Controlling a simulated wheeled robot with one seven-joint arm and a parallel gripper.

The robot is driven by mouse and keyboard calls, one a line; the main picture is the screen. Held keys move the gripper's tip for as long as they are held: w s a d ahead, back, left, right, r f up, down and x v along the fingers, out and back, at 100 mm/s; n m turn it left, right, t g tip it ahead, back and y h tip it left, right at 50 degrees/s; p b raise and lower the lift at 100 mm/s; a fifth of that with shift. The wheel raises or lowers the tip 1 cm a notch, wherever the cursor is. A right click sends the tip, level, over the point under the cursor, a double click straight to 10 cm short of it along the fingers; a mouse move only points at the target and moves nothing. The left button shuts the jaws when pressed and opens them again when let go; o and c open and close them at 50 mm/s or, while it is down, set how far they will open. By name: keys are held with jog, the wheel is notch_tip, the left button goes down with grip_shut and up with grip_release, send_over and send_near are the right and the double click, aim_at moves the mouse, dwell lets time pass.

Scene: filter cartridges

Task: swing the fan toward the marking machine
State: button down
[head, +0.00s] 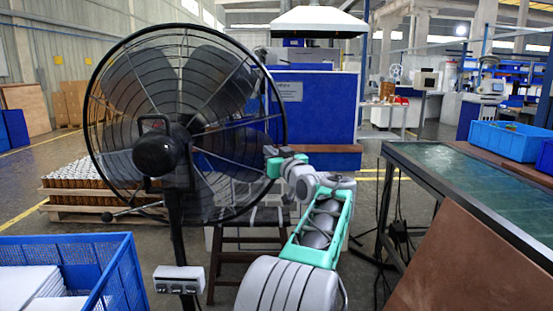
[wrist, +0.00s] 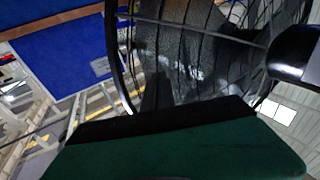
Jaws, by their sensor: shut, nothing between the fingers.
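The large black fan (head: 187,122) stands on a pole at the left of the head view. Its motor housing (head: 160,152) and handle face me, so I see the cage from behind. My gripper (head: 272,165) is at the lower right rim of the cage, shut and empty; I cannot tell whether it touches. In the wrist view my shut gripper (wrist: 165,125) is along the bottom, with the fan cage (wrist: 190,55) close beyond it and the dark motor housing (wrist: 293,55) at the right. I cannot tell for sure which machine is the marking machine.
A blue machine (head: 325,105) under a white hood stands behind the fan. A blue crate (head: 120,270) is at lower left, and a pallet of cartridges (head: 75,187) is behind the fan. A green-topped table (head: 460,180) is at right. A control box (head: 179,279) sits on the fan pole.

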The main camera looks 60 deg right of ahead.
jog(key=shift+w, duration=0.1)
jog(key=shift+p+x, duration=0.55)
jog(key=shift+x, duration=0.45)
jog(key=shift+d+f, duration=0.1)
